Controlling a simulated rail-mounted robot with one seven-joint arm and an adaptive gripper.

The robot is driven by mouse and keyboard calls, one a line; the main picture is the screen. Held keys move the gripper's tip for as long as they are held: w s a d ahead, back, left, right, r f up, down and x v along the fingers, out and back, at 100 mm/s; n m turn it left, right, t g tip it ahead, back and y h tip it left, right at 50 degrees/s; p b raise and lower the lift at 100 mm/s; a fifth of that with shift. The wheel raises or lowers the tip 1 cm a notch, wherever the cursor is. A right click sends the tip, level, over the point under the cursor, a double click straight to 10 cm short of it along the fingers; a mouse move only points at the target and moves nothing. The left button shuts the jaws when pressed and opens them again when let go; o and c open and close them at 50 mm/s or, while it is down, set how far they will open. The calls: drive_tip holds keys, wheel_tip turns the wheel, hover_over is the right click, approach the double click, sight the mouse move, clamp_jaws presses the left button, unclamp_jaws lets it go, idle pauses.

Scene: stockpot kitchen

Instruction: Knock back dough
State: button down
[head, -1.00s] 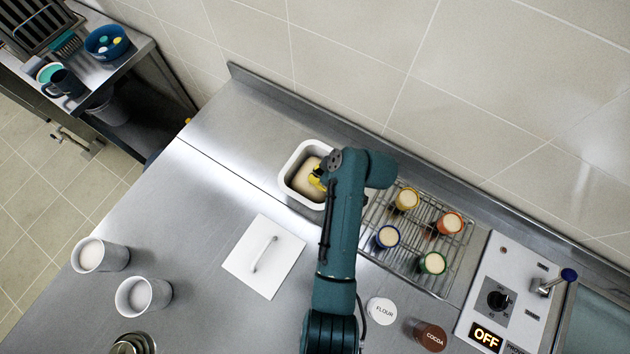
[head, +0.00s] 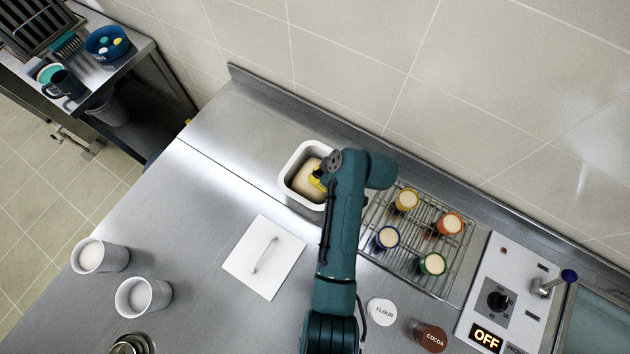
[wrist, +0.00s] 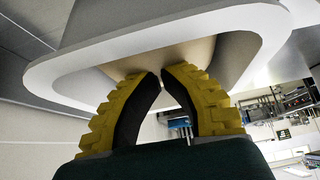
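A white rectangular tub (head: 287,168) stands on the steel counter near the back wall. Pale dough (head: 304,186) lies inside it. My gripper (head: 319,178) is over the right side of the tub, and my arm hides part of that side. In the wrist view the yellow ribbed fingers of my gripper (wrist: 160,75) reach inside the tub's white rim (wrist: 75,70), against the pale dough (wrist: 185,52). The fingertips are drawn together with nothing seen between them. Whether they press into the dough is hard to tell. A white square lid (head: 250,268) with a handle lies in front of the tub.
A wire rack (head: 449,276) with several coloured cups of pale contents stands right of my arm. A control panel (head: 512,285) reading OFF is farther right. Flour (head: 381,311) and cocoa (head: 430,336) containers stand in front. Two white cups (head: 143,297) stand at left.

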drive_tip(key=shift+f, duration=0.2)
drive_tip(key=shift+f+b, duration=1.05)
drive_tip(key=shift+f, duration=0.3)
drive_tip(key=shift+s+f, duration=0.1)
idle(0.9)
wheel_tip(320, 180, up, 7)
drive_tip(key=p, duration=0.6)
idle(0.6)
